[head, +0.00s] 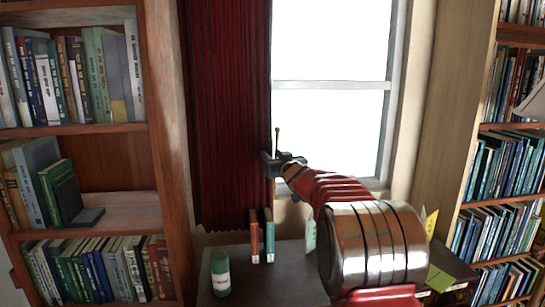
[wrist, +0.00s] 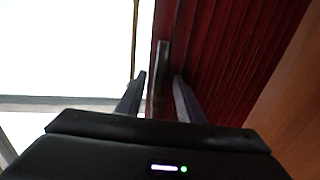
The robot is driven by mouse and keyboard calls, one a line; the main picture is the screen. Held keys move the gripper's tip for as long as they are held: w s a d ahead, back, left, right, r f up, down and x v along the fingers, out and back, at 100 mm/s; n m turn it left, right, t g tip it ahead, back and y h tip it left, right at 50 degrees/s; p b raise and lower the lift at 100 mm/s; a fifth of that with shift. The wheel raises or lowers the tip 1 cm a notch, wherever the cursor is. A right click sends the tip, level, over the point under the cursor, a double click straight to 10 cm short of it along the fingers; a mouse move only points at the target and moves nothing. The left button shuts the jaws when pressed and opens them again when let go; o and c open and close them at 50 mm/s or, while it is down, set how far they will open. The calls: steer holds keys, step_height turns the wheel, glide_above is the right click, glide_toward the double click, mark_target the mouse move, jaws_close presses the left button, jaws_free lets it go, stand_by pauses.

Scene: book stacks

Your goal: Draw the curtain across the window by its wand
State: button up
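The dark red curtain (head: 226,110) hangs gathered at the left of the bright window (head: 331,45); its folds also fill the upper right of the wrist view (wrist: 235,50). A thin tan rod, apparently the wand (head: 277,138), shows just above my gripper (head: 270,163) at the curtain's right edge. In the wrist view, a thin olive rod, probably the wand (wrist: 135,35), runs down behind the left finger. My gripper's fingers (wrist: 160,90) are apart. A dark upright bar (wrist: 162,65) shows between them; I cannot tell whether it is part of the wand. The wand's lower part is hidden.
Bookshelves (head: 158,150) stand left and right (head: 520,127). A yellow-green card (head: 439,278) lies at right.

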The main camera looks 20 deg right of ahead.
jaws_close()
stand_by(0.5)
